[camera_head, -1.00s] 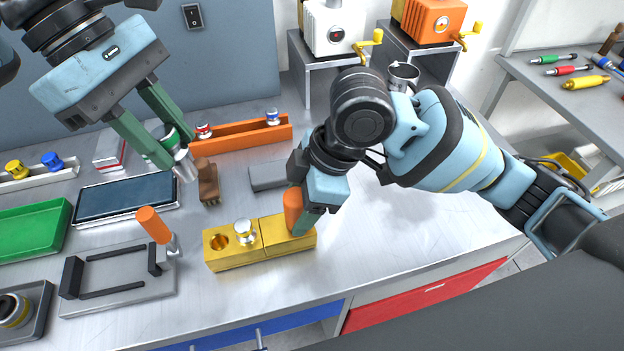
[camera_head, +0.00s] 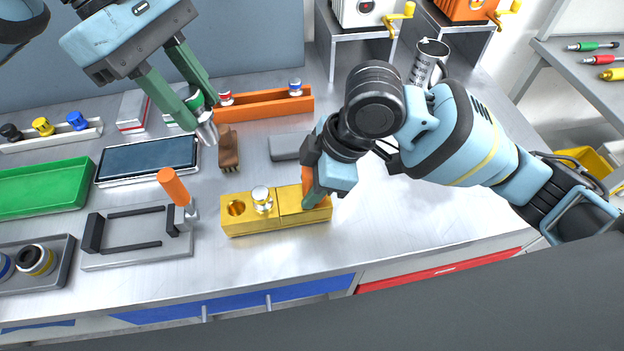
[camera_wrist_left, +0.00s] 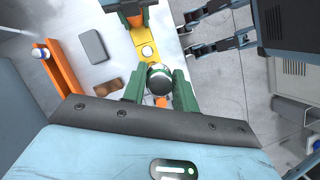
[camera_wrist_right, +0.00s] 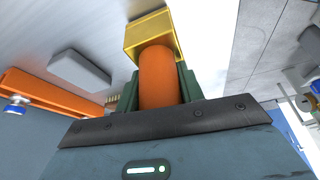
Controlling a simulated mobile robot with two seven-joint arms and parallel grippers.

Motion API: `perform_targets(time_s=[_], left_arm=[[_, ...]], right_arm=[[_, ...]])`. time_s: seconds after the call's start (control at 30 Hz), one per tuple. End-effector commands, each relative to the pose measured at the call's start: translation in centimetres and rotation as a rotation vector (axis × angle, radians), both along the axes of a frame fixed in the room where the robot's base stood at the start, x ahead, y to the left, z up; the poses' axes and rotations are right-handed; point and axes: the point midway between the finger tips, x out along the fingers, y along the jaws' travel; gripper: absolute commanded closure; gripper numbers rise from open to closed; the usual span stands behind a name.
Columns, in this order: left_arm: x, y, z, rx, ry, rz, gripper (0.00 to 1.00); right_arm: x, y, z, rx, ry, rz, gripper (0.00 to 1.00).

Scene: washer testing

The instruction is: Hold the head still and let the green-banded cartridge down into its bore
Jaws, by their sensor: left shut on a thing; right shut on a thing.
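The gold head (camera_head: 246,226) is a block on the bench, with an open bore (camera_head: 236,208) at its left end and a silver plunger-topped part (camera_head: 262,198) beside that bore. My right gripper (camera_head: 312,190) is shut on the orange upright grip (camera_wrist_right: 157,75) at the head's right end. My left gripper (camera_head: 196,110) is shut on the green-banded cartridge (camera_head: 207,130), silver end downward and tilted. It is in the air, up and left of the open bore, apart from the head. The cartridge's round end shows in the left wrist view (camera_wrist_left: 160,78); its lower end is hidden there.
An orange rack (camera_head: 262,107) with red- and blue-banded cartridges lies behind. A brown brush (camera_head: 228,150), a grey block (camera_head: 288,146) and a dark tablet (camera_head: 148,160) lie nearby. An orange-handled tool (camera_head: 175,188) stands by a grey fixture (camera_head: 140,250) left of the head.

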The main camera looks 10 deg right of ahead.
Motion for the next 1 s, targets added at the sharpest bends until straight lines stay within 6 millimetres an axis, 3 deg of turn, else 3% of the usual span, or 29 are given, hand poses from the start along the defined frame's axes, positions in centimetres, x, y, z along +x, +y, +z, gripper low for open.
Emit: perform_targets(time_s=[0.13,0.37,0.47,0.8,1.0], left_arm=[[0.0,0.0,0.0,0.000,0.000,0.000,0.95],[0.0,0.0,-0.3,0.003,-0.001,0.001,0.95],[0.1,-0.1,-1.9,0.019,-0.007,0.005,0.95],[0.0,-0.2,-10.7,0.109,-0.062,0.010,0.95],[-0.1,-0.2,-12.3,0.124,-0.078,0.006,0.95]], right_arm=[[0.0,0.0,0.0,0.000,0.000,0.000,1.00],[0.0,0.0,0.0,0.000,-0.001,0.000,1.00],[0.0,0.0,0.0,0.000,-0.001,0.000,1.00],[0.0,0.0,0.1,0.000,-0.001,0.000,1.00],[0.0,0.0,0.1,0.000,-0.002,-0.001,1.00]])
